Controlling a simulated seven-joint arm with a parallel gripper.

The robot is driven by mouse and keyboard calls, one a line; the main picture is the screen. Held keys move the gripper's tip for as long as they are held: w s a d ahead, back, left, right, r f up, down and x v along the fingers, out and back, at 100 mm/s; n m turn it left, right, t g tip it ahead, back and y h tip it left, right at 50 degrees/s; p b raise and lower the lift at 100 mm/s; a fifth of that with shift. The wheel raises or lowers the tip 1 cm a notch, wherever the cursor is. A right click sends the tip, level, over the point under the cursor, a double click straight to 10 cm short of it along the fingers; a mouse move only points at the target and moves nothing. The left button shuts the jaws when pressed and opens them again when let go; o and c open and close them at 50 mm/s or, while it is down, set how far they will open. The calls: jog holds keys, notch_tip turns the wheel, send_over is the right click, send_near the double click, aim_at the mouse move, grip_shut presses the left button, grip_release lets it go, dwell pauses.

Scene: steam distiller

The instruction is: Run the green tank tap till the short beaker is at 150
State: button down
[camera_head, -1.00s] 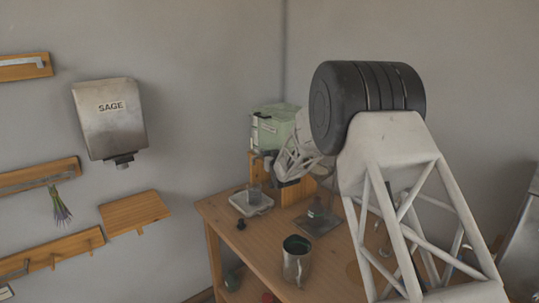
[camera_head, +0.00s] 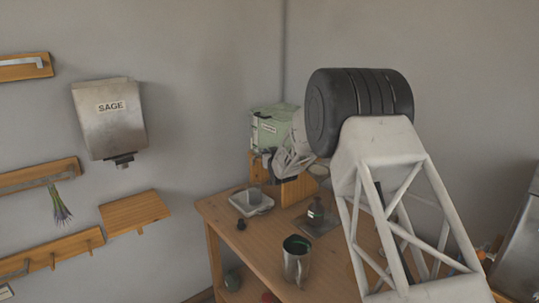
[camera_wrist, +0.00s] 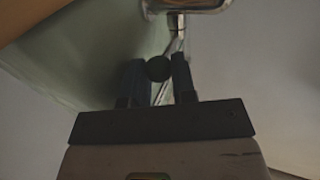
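The green tank (camera_head: 270,130) stands on a wooden stand at the back of the table. My gripper (camera_head: 268,160) is in front of its lower part, and the tap is mostly hidden there in the head view. In the wrist view a dark round knob (camera_wrist: 158,68) sits between the two fingers of my gripper (camera_wrist: 160,72), with almost no gap on either side. I cannot tell whether the fingers press on it. The short beaker (camera_head: 254,196) stands on a pale square tray or scale (camera_head: 243,209) below the tank. Its level and markings are too small to read.
A metal mug (camera_head: 296,265) stands near the table's front. A dark bottle (camera_head: 315,212) stands on a dark plate right of the beaker. A small black object (camera_head: 241,225) lies by the tray. A SAGE dispenser (camera_head: 110,120) and wooden shelves (camera_head: 135,212) are on the left wall.

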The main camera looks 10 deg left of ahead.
jog(key=shift+s+a+m+h, duration=0.15)
jog(key=shift+m+h, duration=0.15)
jog(key=shift+h, duration=0.2)
jog(key=shift+s+a+m+t+h, duration=0.2)
jog(key=shift+a+m+h, duration=0.35)
jog(key=shift+m+h, duration=0.75)
jog(key=shift+s+a+m+t+h, duration=0.2)
jog(key=shift+a+m+h, duration=0.45)
jog(key=shift+h, duration=1.1)
jog(key=shift+s+a+m+t+h, duration=0.1)
jog(key=shift+s+a+m+h, duration=0.3)
jog(key=shift+m+h, duration=0.95)
jog(key=shift+w+a+h, duration=0.1)
jog(key=shift+a+h, duration=0.05)
jog(key=shift+h, duration=0.55)
jog(key=c, duration=1.3)
grip_release()
jog(key=shift+o, duration=0.2)
jog(key=v, duration=0.7)
jog(key=shift+s, duration=0.4)
